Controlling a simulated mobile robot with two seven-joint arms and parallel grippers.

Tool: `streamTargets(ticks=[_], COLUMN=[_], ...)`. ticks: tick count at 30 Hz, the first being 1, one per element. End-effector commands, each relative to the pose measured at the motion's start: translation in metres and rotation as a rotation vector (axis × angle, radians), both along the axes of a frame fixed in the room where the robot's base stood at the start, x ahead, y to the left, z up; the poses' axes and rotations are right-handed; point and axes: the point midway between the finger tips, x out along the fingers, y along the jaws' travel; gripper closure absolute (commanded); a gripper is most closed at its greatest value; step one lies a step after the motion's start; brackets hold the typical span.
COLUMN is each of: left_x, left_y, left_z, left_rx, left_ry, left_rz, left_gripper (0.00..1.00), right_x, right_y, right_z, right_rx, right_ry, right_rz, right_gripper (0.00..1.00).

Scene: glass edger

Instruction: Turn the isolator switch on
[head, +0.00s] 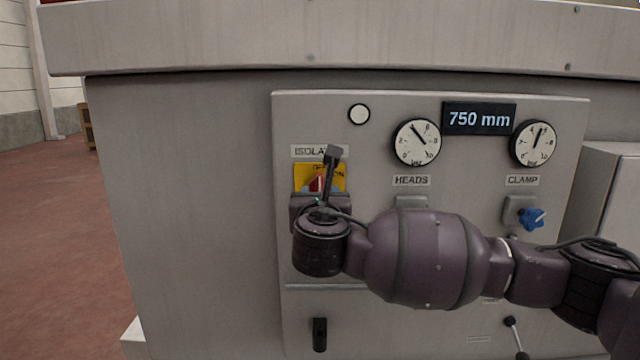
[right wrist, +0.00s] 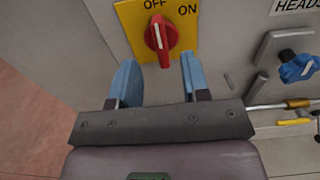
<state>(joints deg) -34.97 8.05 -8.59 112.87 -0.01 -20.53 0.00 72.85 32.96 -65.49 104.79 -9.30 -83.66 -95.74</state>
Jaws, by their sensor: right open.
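The isolator switch is a red rotary knob (right wrist: 160,38) on a yellow plate (right wrist: 126,14) marked OFF and ON. In the right wrist view its white line stands nearly upright, toward OFF. In the head view the red knob (head: 316,184) and yellow plate (head: 301,171) are partly hidden by my right gripper and wrist. My right gripper (right wrist: 158,66) is open, its two blue fingers one on each side below the knob. The knob lies just beyond and between the fingertips, with no contact visible. My left gripper is not in view.
Right of the switch are a blue clamp knob (head: 532,217), two dials (head: 416,142) and a 750 mm display (head: 479,118). The blue heads knob (right wrist: 298,67) is close on the right. A black handle (head: 319,334) sits below. Open floor (head: 60,230) lies left.

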Motion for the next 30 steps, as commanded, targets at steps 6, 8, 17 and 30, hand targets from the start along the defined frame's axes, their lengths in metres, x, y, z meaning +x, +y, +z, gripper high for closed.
streamTargets(ticks=[6, 8, 17, 30], left_x=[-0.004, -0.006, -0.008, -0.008], left_y=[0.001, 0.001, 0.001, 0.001], left_z=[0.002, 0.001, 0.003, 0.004], left_rx=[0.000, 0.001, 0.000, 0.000], left_ry=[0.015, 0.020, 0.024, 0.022], left_rz=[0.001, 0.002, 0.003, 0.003], left_gripper=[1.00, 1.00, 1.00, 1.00], right_x=[0.034, 0.042, 0.061, 0.062], right_y=[0.000, 0.000, 0.000, 0.000], right_z=[0.001, 0.001, 0.000, 0.000], right_rx=[0.000, 0.000, 0.002, 0.002], right_ry=[0.000, 0.000, 0.000, 0.000], right_rz=[-0.001, -0.002, 0.000, 0.001], right_gripper=[0.57, 0.57, 0.57, 0.79])
